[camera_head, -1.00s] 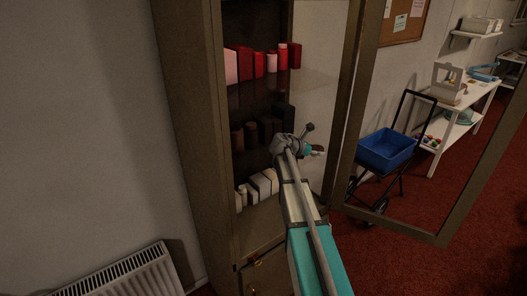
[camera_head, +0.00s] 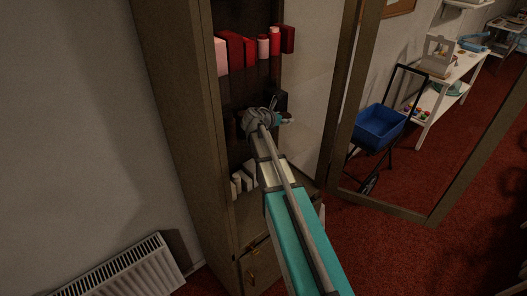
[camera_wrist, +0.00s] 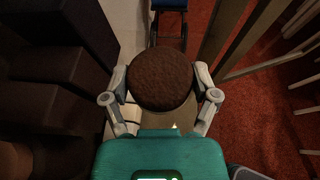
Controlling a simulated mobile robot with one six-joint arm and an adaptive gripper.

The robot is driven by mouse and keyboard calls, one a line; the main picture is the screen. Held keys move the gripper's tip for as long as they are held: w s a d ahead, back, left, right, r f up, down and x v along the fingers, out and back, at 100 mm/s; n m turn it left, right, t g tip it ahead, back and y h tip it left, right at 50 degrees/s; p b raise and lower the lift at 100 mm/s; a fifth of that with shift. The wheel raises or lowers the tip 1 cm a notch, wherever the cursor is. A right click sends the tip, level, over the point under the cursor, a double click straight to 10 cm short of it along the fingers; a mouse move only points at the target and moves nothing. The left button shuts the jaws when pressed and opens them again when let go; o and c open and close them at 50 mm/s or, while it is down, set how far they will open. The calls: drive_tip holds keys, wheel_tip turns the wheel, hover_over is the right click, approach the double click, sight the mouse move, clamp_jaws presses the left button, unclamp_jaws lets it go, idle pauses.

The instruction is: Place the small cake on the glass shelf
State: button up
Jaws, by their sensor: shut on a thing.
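My gripper (camera_wrist: 162,82) is shut on a round, dark brown small cake (camera_wrist: 161,79), with one finger on each side of it. In the head view my gripper (camera_head: 283,120) is at the cabinet's open front, level with its middle section; the cake is small and hard to make out there. The cabinet (camera_head: 180,120) has several levels. A shiny, dark shelf (camera_head: 245,84) under the red and pink items looks like glass. The middle shelf is mostly hidden behind my arm.
Dark brown boxes (camera_wrist: 75,50) stand close to the left of my gripper. Red items (camera_head: 236,48) fill the upper level; white boxes (camera_head: 243,180) stand lower. A radiator (camera_head: 125,272) stands at lower left.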

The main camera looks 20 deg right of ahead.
drive_tip(key=shift+f, duration=0.1)
drive_tip(key=b, duration=0.6)
hover_over(282, 142)
wheel_tip(282, 142, down, 6)
drive_tip(key=shift+s+f, duration=0.1)
drive_tip(key=shift+s, duration=0.05)
drive_tip(key=shift+f+b, duration=1.85)
drive_tip(key=shift+b, duration=0.15)
drive_tip(key=o, duration=0.7)
drive_tip(key=shift+f, duration=0.1)
